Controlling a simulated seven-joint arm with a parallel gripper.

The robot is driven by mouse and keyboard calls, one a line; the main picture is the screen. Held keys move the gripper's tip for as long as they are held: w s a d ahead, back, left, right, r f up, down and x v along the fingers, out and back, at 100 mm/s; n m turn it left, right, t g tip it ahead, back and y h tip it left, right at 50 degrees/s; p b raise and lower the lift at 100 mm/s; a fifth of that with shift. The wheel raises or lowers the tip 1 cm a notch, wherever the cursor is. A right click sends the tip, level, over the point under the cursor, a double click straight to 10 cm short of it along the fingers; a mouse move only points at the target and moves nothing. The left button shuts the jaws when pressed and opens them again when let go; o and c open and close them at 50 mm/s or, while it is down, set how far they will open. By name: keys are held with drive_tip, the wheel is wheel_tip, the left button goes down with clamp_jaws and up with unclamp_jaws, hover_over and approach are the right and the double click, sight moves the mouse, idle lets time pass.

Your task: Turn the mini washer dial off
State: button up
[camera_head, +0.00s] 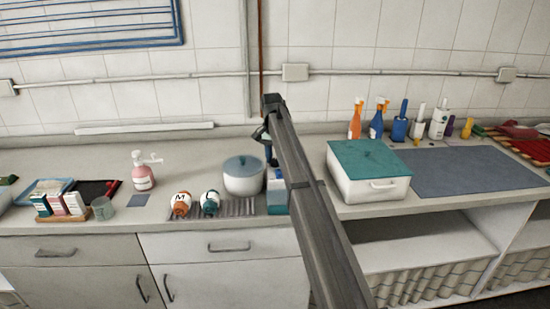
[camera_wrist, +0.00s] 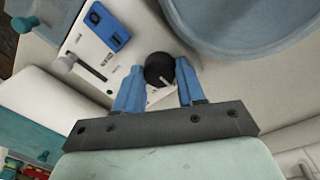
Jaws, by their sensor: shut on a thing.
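The mini washer's white control panel (camera_wrist: 85,55) shows in the wrist view, with a black round dial (camera_wrist: 157,66) at its right side. A pale pointer line on the dial points toward the lower right of the picture. My gripper (camera_wrist: 158,72) has its two blue fingers on either side of the dial, shut on it. A white tub with a blue-grey lid (camera_head: 244,163), which appears to be the washer, stands left of my arm.
A blue switch (camera_wrist: 107,28) and a grey knob (camera_wrist: 66,62) are on the panel. A large blue-grey round surface (camera_wrist: 245,30) is close by. An orange jar (camera_head: 181,203) and a teal jar (camera_head: 210,201) stand left. A teal-lidded white box (camera_head: 368,185) stands right.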

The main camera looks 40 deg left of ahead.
sight(273, 160)
drive_tip(key=o, duration=1)
drive_tip(key=shift+o, duration=0.2)
wheel_tip(273, 160, up, 14)
drive_tip(key=shift+a, duration=0.45)
drive_tip(key=shift+s+f, duration=0.1)
drive_tip(key=shift+s, duration=0.05)
